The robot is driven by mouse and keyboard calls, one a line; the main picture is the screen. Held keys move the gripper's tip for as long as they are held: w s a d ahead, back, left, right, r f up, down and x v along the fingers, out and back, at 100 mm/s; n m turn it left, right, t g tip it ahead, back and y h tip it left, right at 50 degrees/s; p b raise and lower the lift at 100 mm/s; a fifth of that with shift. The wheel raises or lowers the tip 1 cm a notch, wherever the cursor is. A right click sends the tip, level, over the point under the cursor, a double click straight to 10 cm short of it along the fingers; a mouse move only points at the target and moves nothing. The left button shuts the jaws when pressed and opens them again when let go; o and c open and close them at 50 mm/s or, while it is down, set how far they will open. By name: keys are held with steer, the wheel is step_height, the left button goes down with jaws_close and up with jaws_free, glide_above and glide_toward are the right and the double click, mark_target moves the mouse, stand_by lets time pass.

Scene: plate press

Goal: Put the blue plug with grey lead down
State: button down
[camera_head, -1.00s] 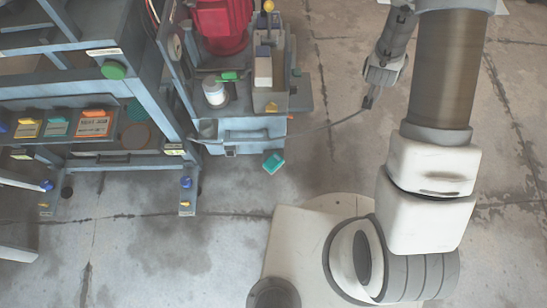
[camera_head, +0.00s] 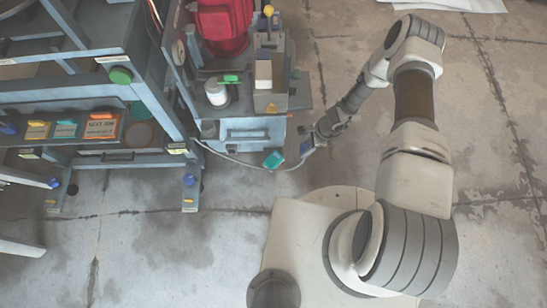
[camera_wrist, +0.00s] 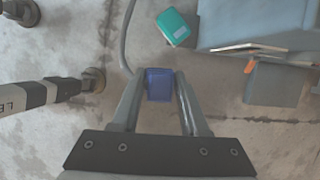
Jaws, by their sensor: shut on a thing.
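The blue plug (camera_wrist: 159,84) sits between the two fingers of my gripper (camera_wrist: 159,92) in the wrist view, and the fingers are shut on it. Its grey lead (camera_wrist: 126,45) runs up and away to the left of the plug in that view. In the head view my gripper (camera_head: 308,145) is low, just right of the teal block, and the plug shows there as a small blue patch. The lead (camera_head: 235,160) hangs in a sagging curve from the blue-grey bench to my gripper.
A teal block (camera_head: 273,160) is close to my gripper, and it also shows in the wrist view (camera_wrist: 173,26). The bench (camera_head: 245,130) carries a red machine (camera_head: 222,22) and a white pot (camera_head: 215,92). A rack (camera_head: 140,85) stands left. Concrete floor (camera_head: 150,250) is open in front.

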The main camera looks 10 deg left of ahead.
steer(key=a+f+b, duration=0.3)
steer(key=a+f, duration=0.2)
steer(key=a, duration=0.1)
steer(key=a+f+b, duration=0.4)
steer(key=a+f, duration=0.2)
steer(key=shift+f, duration=0.15)
steer(key=shift+w, duration=0.1)
steer(key=shift+c, duration=2.1)
jaws_free()
steer(key=s+p+v, duration=0.1)
steer(key=p+v, duration=0.3)
steer(key=v, duration=0.8)
steer(key=shift+w+p, duration=0.4)
steer(key=shift+w, duration=0.05)
